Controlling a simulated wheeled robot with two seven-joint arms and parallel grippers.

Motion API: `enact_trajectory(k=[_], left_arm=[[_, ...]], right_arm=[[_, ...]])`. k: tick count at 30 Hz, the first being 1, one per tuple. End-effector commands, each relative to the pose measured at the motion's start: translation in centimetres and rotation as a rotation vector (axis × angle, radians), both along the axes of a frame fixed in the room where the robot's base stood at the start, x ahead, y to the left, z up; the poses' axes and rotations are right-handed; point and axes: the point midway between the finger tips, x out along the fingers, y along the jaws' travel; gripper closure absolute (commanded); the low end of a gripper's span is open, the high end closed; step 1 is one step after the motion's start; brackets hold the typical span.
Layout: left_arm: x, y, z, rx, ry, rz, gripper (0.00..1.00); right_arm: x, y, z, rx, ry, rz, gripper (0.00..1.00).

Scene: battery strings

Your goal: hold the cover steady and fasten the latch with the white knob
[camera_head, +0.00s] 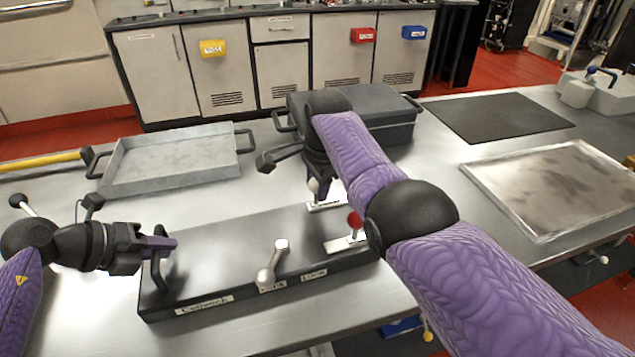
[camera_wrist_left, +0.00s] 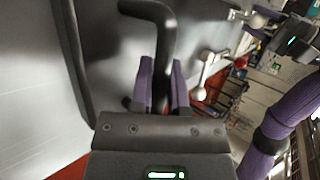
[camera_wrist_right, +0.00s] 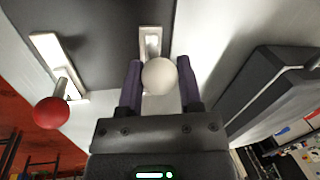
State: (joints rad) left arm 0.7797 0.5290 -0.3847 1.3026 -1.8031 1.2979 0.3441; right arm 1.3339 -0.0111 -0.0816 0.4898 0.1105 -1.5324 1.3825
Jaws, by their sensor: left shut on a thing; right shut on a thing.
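The cover (camera_head: 225,250) is a flat dark grey lid on the metal table, with a black bar handle (camera_head: 156,270) at its left end. My left gripper (camera_head: 160,243) is shut on that handle; in the left wrist view the handle (camera_wrist_left: 165,45) runs between the purple fingers. The white knob (camera_wrist_right: 159,75) sits between the fingers of my right gripper (camera_wrist_right: 160,90), which is shut on it at the cover's far edge. Its pale latch plate (camera_wrist_right: 151,40) shows beyond it. In the head view the white knob (camera_head: 314,185) is partly hidden by my wrist.
A red-knobbed latch (camera_head: 354,219) stands close to my right gripper. A silver lever (camera_head: 268,275) is at the cover's front. Behind are a shallow grey tray (camera_head: 170,188) and a dark lidded case (camera_head: 385,122). A black mat (camera_head: 500,115) and metal tray (camera_head: 500,207) lie right.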

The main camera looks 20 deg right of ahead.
Motion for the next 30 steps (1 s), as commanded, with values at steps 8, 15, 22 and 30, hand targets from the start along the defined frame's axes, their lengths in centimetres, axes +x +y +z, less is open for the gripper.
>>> enact_trajectory(k=[8,15,22,30], left_arm=[[-0.3,0.2,-0.9,0.013,0.019,0.0,1.0],[-0.3,0.2,-0.9,0.013,0.019,0.0,1.0],[-0.3,0.2,-0.9,0.014,0.02,0.0,1.0],[-0.3,0.3,-0.9,0.015,0.02,0.001,1.0]], right_arm=[[-0.1,0.0,-0.3,0.0,0.005,0.0,1.0],[0.0,-0.8,-0.3,-0.001,0.006,-0.002,1.0],[0.1,-3.8,-0.2,-0.002,0.005,-0.003,1.0],[0.1,-3.9,-0.3,-0.004,0.004,-0.003,0.46]])
